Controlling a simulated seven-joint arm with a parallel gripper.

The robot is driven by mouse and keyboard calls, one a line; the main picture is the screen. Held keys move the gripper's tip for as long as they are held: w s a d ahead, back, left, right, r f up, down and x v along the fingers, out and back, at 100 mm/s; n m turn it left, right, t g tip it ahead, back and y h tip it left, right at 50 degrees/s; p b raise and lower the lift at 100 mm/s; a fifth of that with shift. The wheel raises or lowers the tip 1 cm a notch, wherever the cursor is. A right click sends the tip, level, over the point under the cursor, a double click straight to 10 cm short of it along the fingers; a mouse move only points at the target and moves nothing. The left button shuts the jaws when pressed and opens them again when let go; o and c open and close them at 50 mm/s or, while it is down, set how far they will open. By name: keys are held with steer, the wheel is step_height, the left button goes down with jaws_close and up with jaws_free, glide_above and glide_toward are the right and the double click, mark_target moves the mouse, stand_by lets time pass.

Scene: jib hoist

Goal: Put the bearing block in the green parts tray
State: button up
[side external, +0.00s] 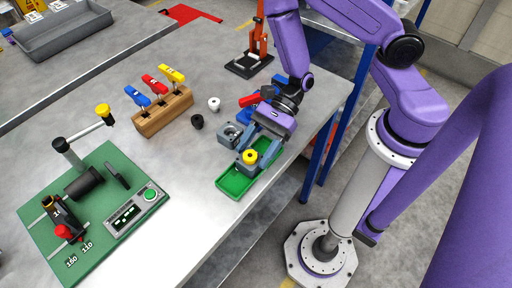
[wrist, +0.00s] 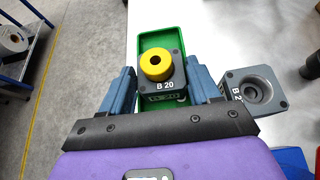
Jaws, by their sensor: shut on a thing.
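The bearing block (wrist: 163,83) is a dark grey block marked B 20 with a yellow ring on top. In the side view, its yellow top (side external: 250,156) shows over the green parts tray (side external: 233,182). My gripper (wrist: 162,88) is shut on the block, with one blue-grey finger on each side. The block is upright within the tray's outline. The tray also shows behind the block in the wrist view (wrist: 154,41). I cannot tell whether the block touches the tray floor, as its underside is hidden.
A second grey block (wrist: 252,91) with an open round bore stands just right of my gripper; it also shows in the side view (side external: 229,135). Blue and red parts (side external: 249,100) lie close behind. A green fixture board (side external: 95,215) and a wooden rack (side external: 163,112) stand farther left.

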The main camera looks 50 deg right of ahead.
steer(key=shift+f, duration=0.1)
steer(key=o, duration=1.5)
steer(key=shift+c, duration=0.2)
